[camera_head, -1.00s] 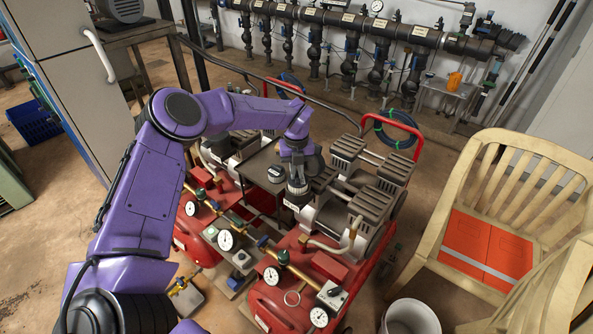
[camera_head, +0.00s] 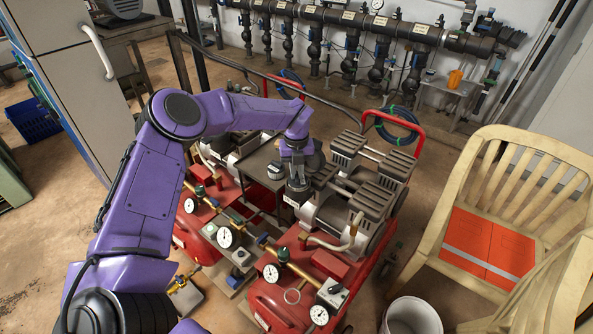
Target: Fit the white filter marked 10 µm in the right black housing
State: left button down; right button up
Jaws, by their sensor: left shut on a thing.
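My left arm comes in from the left, and its gripper (camera_head: 298,188) points down over the middle of the red compressors. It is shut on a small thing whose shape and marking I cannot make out. A small white and dark piece (camera_head: 276,171) sits on the dark plate just left of the gripper, apart from it. I cannot read a 10 µm mark anywhere, and I cannot tell which parts are the black housings. My right gripper is not in view.
Red compressors (camera_head: 271,298) with gauges and grey motor heads surround the gripper closely. A red handle with coiled hose (camera_head: 398,128) stands behind. A pipe manifold (camera_head: 370,24) lines the wall.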

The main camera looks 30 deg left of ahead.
pick_arm(q)
jog(key=shift+f+b, duration=0.6)
dwell(0.3)
jog(key=c, duration=0.9)
grip_release()
jog(key=shift+o, duration=0.2)
jog(key=shift+r, duration=0.15)
jog(key=shift+r+p, duration=2.1)
jog(key=shift+r, duration=1.35)
jog(key=shift+f, duration=0.1)
